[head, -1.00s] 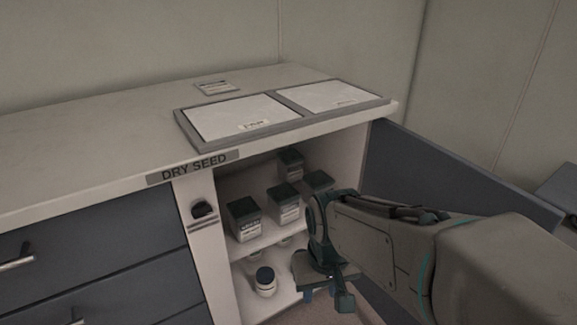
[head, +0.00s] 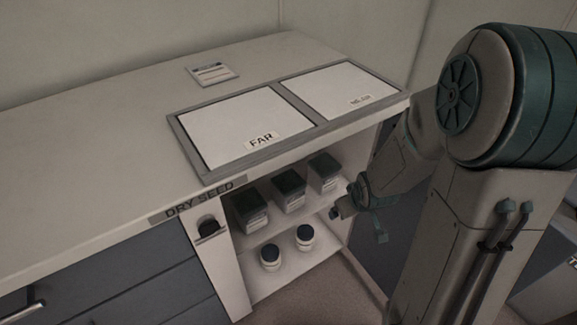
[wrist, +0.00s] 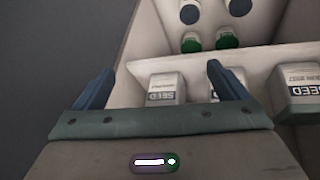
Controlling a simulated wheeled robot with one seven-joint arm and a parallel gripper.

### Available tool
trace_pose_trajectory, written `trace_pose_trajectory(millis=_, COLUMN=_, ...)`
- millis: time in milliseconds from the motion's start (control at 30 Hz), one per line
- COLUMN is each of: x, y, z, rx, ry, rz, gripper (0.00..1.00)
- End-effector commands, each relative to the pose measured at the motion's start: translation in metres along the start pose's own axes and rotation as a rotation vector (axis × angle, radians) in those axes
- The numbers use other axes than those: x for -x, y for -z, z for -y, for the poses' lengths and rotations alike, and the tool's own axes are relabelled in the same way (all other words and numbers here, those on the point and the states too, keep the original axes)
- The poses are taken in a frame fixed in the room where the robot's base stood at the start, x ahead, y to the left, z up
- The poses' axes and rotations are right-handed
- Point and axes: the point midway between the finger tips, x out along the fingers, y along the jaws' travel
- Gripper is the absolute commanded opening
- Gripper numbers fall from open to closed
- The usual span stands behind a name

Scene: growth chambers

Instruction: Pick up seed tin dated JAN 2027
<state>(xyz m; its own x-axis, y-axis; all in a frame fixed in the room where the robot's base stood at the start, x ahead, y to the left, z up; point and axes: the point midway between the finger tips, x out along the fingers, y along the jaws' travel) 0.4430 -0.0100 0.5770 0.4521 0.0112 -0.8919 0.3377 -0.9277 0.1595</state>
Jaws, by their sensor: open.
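Three dark-lidded seed tins with pale labels stand in a row on the upper shelf of the open cabinet in the head view: a left tin (head: 250,212), a middle tin (head: 289,192) and a right tin (head: 324,172). My gripper (head: 341,208) is open and empty at the right of the cabinet opening. In the wrist view my gripper (wrist: 160,82) faces the row with labels inverted. One tin (wrist: 162,91) shows between the fingers, another is partly hidden by the right finger, and a third tin (wrist: 298,92) is at the right. That third label ends in 2027; its month is unclear.
Jars with dark lids (head: 270,258) (head: 305,238) stand on the lower shelf; green lids (wrist: 228,40) also show in the wrist view. The counter (head: 110,140) with FAR panel (head: 245,120) lies above. The cabinet's open door is at the right.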

Motion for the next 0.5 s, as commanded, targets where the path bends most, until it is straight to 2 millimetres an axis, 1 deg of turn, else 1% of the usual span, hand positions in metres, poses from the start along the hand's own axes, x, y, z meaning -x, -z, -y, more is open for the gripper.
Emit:
trace_pose_trajectory(millis=33, x=0.001, y=0.008, z=0.001, rx=0.028, ry=0.019, rz=-0.03, gripper=0.94)
trace_pose_trajectory(millis=100, x=-0.008, y=0.017, z=0.007, rx=0.068, ry=0.046, rz=-0.094, gripper=0.94)
trace_pose_trajectory(millis=267, x=-0.018, y=0.035, z=0.027, rx=0.136, ry=0.121, rz=-0.253, gripper=0.94)
trace_pose_trajectory(millis=367, x=-0.018, y=0.044, z=0.043, rx=0.154, ry=0.174, rz=-0.361, gripper=0.94)
trace_pose_trajectory(millis=500, x=-0.009, y=0.054, z=0.064, rx=0.145, ry=0.241, rz=-0.515, gripper=0.94)
